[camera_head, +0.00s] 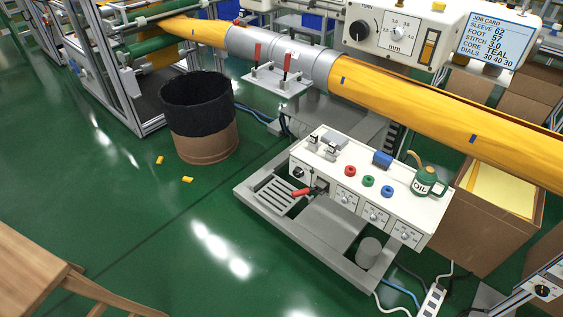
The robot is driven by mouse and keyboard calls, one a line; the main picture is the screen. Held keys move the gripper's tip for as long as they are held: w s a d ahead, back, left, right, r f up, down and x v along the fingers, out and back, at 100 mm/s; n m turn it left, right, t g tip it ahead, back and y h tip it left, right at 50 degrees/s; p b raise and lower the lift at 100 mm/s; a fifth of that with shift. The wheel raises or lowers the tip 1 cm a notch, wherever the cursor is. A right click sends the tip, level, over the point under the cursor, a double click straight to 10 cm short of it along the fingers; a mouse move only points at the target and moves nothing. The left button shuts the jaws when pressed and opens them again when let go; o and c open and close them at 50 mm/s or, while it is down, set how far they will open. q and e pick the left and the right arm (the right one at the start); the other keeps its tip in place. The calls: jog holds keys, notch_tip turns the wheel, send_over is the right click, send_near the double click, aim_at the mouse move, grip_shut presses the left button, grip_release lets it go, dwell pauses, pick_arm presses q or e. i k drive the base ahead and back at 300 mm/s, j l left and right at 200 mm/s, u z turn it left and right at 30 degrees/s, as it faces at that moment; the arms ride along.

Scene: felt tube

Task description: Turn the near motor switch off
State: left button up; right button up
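A white control box (352,180) stands on a grey metal base in the middle of the view. On its near face, toward the left end, a lever switch (303,192) with a red handle sticks out to the left from a dark mount. I cannot read which control is labelled as the motor switch. Neither of my grippers is in view.
A black-lined bin (200,115) stands at left, a cardboard box (495,222) at right. Green floor is open in front.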

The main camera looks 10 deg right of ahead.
aim_at(298, 172)
jog(key=i+u, duration=0.2)
jog(key=i, duration=0.55)
jog(key=i+u, duration=0.15)
jog(key=i, duration=0.55)
jog(key=i+l+u, duration=0.2)
jog(key=i, duration=0.55)
jog(key=j, duration=0.1)
